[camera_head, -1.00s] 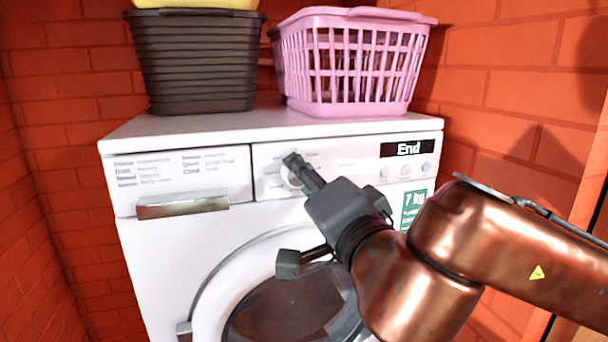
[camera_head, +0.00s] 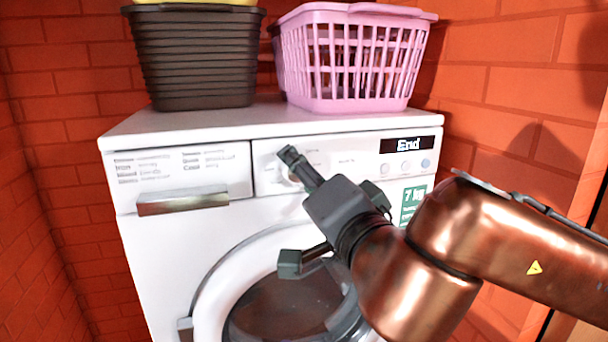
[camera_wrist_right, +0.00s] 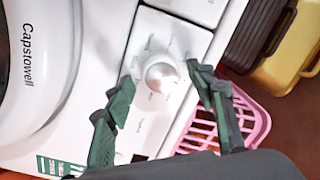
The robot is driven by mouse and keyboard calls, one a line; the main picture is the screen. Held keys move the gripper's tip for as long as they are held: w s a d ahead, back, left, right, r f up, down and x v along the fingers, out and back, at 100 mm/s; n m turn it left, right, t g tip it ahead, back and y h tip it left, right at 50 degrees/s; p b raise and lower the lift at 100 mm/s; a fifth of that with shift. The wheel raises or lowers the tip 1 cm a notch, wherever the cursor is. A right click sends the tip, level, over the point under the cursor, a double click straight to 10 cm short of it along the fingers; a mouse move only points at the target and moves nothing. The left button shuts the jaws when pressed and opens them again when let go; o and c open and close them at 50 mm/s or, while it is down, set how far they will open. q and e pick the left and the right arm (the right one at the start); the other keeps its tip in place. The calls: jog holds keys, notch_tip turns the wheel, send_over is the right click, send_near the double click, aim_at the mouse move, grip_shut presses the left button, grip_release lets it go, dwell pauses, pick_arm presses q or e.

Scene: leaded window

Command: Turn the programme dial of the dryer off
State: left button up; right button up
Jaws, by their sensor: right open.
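The dryer (camera_head: 137,260) is white, with its display reading "End". Its round white programme dial (camera_wrist_right: 161,75) shows in the right wrist view on the control panel, between and beyond my fingertips. In the head view the dial (camera_head: 290,172) is mostly hidden behind my upper finger. My right gripper (camera_head: 289,210) is wide open in front of the panel, one finger near the dial and the other low before the door. It also shows in the right wrist view (camera_wrist_right: 163,85), with one dark green finger on each side of the dial. I cannot tell whether either finger touches the dial. My left gripper is not in view.
A dark basket (camera_head: 195,60) and a pink basket (camera_head: 355,60) stand on the dryer top. The drawer handle (camera_head: 183,201) juts out left of the dial. The round door (camera_head: 215,290) is below. Red brick walls close in on both sides.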

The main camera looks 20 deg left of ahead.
jog(key=shift+s+d, duration=0.1)
jog(key=v, duration=1.1)
jog(key=shift+s+d, duration=0.25)
jog(key=shift+s, duration=0.1)
